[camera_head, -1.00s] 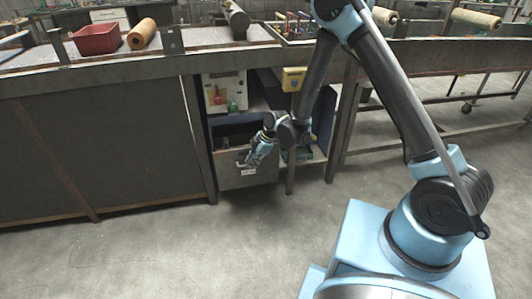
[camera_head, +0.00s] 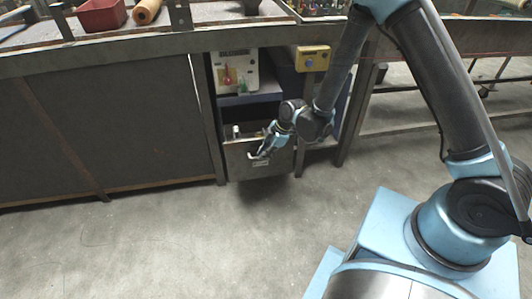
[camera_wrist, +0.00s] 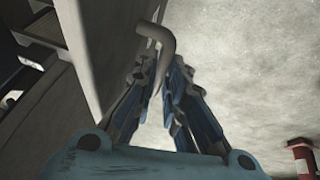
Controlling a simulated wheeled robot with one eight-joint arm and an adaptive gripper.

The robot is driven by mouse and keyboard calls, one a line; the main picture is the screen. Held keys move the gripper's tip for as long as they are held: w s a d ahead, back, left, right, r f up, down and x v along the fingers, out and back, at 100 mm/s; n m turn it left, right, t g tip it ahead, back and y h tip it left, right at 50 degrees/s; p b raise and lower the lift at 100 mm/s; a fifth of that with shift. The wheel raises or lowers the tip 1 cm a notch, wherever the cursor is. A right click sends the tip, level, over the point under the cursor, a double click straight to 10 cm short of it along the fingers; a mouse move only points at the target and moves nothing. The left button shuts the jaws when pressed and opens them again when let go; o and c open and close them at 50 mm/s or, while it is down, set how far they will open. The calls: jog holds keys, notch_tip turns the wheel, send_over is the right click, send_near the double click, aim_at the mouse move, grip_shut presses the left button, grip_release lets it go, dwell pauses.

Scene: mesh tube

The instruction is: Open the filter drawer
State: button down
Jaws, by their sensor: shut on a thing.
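The filter drawer (camera_head: 279,160) is a grey metal drawer low under the bench, with a small pale label on its front. It stands partly out, and part of its inside shows over the front's top edge. My gripper (camera_head: 261,154) is at the drawer front, shut on its handle. In the wrist view the drawer front is the grey panel (camera_wrist: 100,45) at upper left. The curved handle (camera_wrist: 155,34) passes between the fingertips of my gripper (camera_wrist: 162,75). The fingers hide part of the handle.
A white panel box (camera_head: 236,72) stands on the shelf above the drawer. A yellow box (camera_head: 312,58) hangs to its right. A bench leg (camera_head: 213,125) stands left of the drawer. The floor (camera_head: 180,235) in front is clear. A red cylinder (camera_wrist: 303,157) shows at the wrist view's lower right.

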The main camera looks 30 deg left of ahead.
jog(key=c, duration=1.9)
grip_release()
jog(key=shift+r, duration=0.1)
jog(key=shift+v, duration=6)
